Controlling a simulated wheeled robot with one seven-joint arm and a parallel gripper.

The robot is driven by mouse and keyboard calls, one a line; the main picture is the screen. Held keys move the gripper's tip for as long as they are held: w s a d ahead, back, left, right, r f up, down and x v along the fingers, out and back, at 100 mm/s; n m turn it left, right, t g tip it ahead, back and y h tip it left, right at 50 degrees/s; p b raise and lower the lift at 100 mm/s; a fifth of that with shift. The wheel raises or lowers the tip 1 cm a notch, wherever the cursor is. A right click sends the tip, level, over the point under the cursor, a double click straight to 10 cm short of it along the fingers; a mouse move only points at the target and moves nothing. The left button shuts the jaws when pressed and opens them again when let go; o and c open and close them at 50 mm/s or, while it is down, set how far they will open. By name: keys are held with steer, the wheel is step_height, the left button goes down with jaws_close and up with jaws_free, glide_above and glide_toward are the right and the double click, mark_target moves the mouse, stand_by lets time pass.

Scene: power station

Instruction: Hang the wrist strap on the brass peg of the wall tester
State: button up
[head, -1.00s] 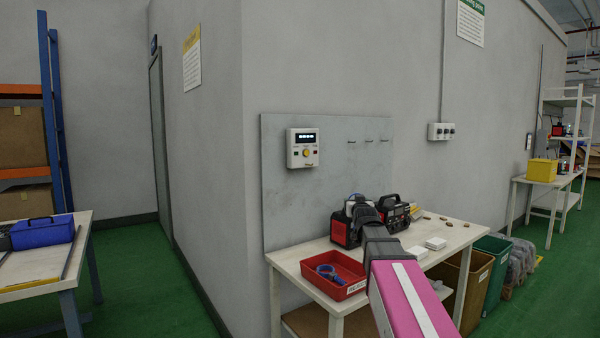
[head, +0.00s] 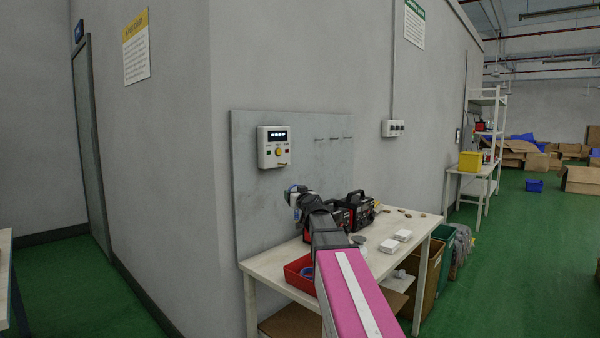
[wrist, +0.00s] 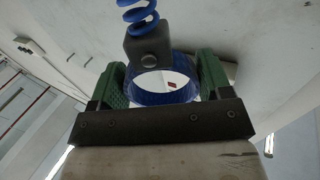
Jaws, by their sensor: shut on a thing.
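The wall tester (head: 274,148) is a white box with a dark display and a yellow round part, mounted on a grey wall panel (head: 250,215). I cannot make out for sure which part is the brass peg. My gripper (wrist: 163,85) is shut on the blue wrist strap (wrist: 165,97), a ring with a dark block and a blue coiled cord above it. In the head view my gripper (head: 296,194) is below and slightly right of the tester, apart from it, with a bit of blue at its end. My arm hides part of the bench behind.

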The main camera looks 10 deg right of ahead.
steer(key=shift+w+d+r+n+y, duration=0.15)
steer(key=shift+d+r+n+y, duration=0.15)
steer(key=shift+r+y, duration=0.2)
step_height(320, 180, up, 8)
steer(key=s+n+g+y, duration=0.1)
steer(key=n+g+y, duration=0.25)
steer(key=y, duration=0.25)
steer(key=w+a+n+y, duration=0.1)
steer(key=w+a, duration=0.4)
steer(key=w, duration=0.2)
steer(key=shift+w+f, duration=0.3)
steer(key=shift+f, duration=0.15)
stand_by(0.5)
stand_by(0.5)
steer(key=o, duration=1)
steer(key=shift+c, duration=0.2)
